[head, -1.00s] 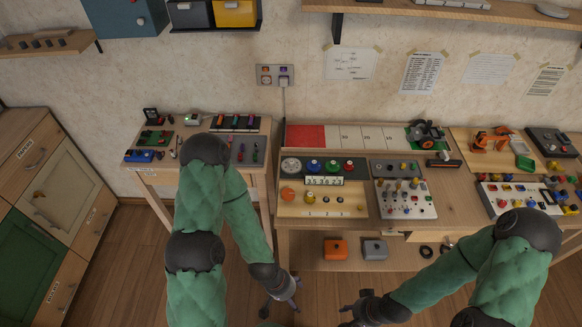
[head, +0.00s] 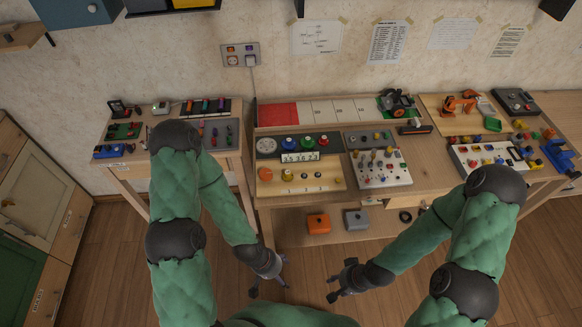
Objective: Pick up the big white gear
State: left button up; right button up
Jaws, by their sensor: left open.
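A round pale, whitish disc (head: 266,147), which looks like the big white gear, lies at the left end of a dark strip on the workbench (head: 432,160). Its teeth are too small to make out. My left gripper (head: 270,287) is open and empty, low in front of the bench and well apart from the disc. My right gripper (head: 342,281) also looks open and empty, in front of the bench to the right of the left one.
Coloured knobs stand right of the disc, with a wooden knob board (head: 301,178) below. A white peg board (head: 380,168) is beside it. An orange box (head: 317,222) and a grey box (head: 356,219) sit on the lower shelf. A smaller table (head: 122,161) stands left.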

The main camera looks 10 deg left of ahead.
aim_at(264, 147)
jog(key=z, duration=0.45)
jog(key=j+z, duration=0.3)
jog(key=j, duration=0.2)
jog(key=k+j+z, duration=0.1)
jog(key=j+z, duration=0.25)
jog(key=k+j+z, duration=0.15)
jog(key=j+z, duration=0.15)
jog(key=j, duration=0.25)
